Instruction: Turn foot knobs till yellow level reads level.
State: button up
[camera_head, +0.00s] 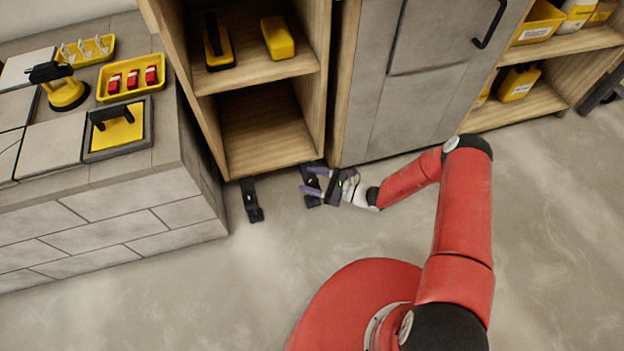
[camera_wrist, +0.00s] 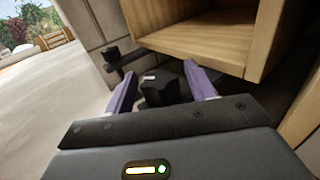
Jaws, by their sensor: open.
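My gripper (camera_head: 310,181) is low near the floor in front of the wooden cabinet, with its two purple fingers spread apart. In the wrist view, a black foot knob (camera_wrist: 158,92) lies between the open fingers (camera_wrist: 160,72); I cannot tell whether either finger touches it. In the head view, this foot (camera_head: 311,196) is partly hidden by my gripper. A second black foot (camera_head: 251,201) stands to the left, beside the grey block bench, and also shows in the wrist view (camera_wrist: 112,56). I cannot make out a yellow level or its reading.
The wooden cabinet's lower edge (camera_head: 275,166) is just behind the feet. The grey block bench (camera_head: 120,224) on the left holds tiles, trays and tools. A grey door panel (camera_head: 415,95) stands right of the open shelves. The floor in front (camera_head: 190,295) is clear.

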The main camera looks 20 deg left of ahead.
jog(key=shift+c, duration=0.4)
jog(key=c, duration=0.9)
jog(key=shift+m+t, duration=0.3)
jog(key=m+t+p, duration=0.1)
jog(key=t+p, duration=0.1)
jog(key=m+t+h+p, duration=0.1)
jog(key=m+t+p, duration=0.1)
jog(key=shift+r+t, duration=0.2)
jog(key=shift+t, duration=0.1)
jog(key=m+t+h+p, duration=0.1)
jog(key=m+t+p, duration=0.1)
jog(key=shift+f+t+h, duration=0.1)
jog(key=shift+t+h, duration=0.2)
jog(key=shift+t, duration=0.1)
jog(key=shift+t+p, duration=0.3)
jog(key=shift+p, duration=0.05)
jog(key=shift+f+m+t+h, duration=0.2)
jog(key=shift+m+t+h, duration=0.1)
